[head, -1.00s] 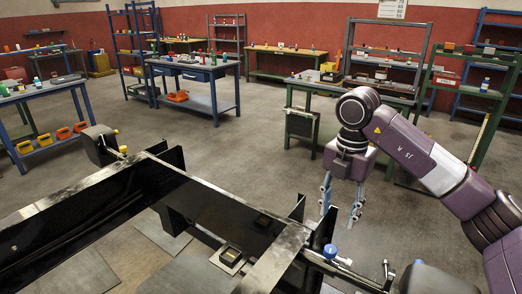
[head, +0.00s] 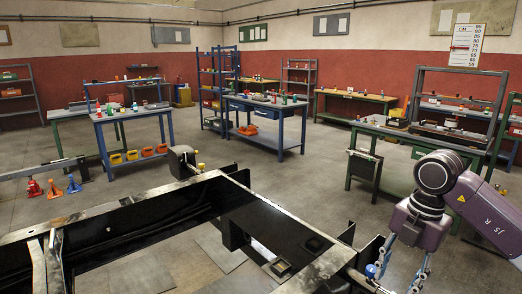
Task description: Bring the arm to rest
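My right arm (head: 462,205), purple and grey, comes in from the right edge in the head view. Its gripper (head: 395,278) points down beside the right end of the black chassis frame (head: 120,212). The two bluish fingers stand apart with nothing visible between them. The fingertips are near the bottom edge, close to a blue knob on the frame, and I cannot tell whether they touch it. My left arm and gripper are not in view.
A blue workbench (head: 268,107) stands behind the frame, and a green one (head: 365,165) stands behind my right arm. Red, orange and blue jack stands (head: 54,189) are on the floor at left. Open grey floor (head: 310,180) lies between the frame and the benches.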

